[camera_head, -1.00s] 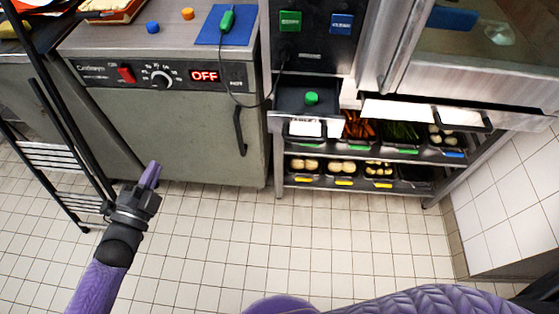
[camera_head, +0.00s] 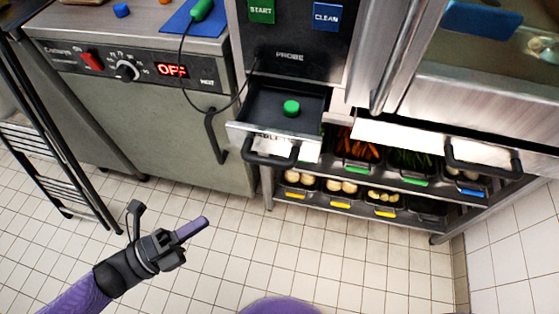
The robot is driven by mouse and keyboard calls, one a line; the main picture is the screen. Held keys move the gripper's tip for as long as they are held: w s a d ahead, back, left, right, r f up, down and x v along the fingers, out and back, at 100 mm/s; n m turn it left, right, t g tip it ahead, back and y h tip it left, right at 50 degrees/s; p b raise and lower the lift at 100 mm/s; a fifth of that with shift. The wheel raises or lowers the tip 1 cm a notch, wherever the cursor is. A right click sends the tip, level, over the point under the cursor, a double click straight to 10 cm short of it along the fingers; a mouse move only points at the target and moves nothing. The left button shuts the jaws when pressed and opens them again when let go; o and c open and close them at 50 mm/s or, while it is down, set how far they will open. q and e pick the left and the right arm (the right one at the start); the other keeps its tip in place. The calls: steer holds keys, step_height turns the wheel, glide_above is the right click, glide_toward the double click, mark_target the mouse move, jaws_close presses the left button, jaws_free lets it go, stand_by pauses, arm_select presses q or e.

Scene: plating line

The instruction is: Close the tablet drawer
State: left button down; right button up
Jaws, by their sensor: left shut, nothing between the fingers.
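The tablet drawer (camera_head: 262,104) is pulled out below the panel with the START and CLEAN buttons. It is a dark tray with a green round tablet (camera_head: 291,108) inside. Its pale front carries a partly hidden label and a black bar handle (camera_head: 270,158). My left gripper (camera_head: 205,222) is shut and empty, in front of the cabinet over the tiled floor. It is below and to the left of the drawer, apart from it, with its purple fingers pointing right and slightly up. My right gripper is not in view.
A grey cabinet (camera_head: 150,125) reading OFF stands left of the drawer, with a cable (camera_head: 183,62) hanging down its front. Food shelves (camera_head: 340,205) stand below the drawer. Another handle (camera_head: 482,165) juts out at right. A black rack (camera_head: 45,150) stands at left. The floor in front is clear.

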arm_select(q)
steer(key=w+a+b+x, duration=0.1)
steer(key=w+x, duration=0.1)
steer(key=x, duration=1)
steer(key=shift+w+r+b, duration=0.2)
steer(key=shift+r+b, duration=0.05)
steer(key=shift+b, duration=0.15)
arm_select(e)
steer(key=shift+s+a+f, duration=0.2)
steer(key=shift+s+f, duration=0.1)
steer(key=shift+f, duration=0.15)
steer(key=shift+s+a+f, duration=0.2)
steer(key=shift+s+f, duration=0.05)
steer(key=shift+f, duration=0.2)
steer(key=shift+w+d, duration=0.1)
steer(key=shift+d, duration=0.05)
arm_select(q)
steer(key=shift+w, duration=0.1)
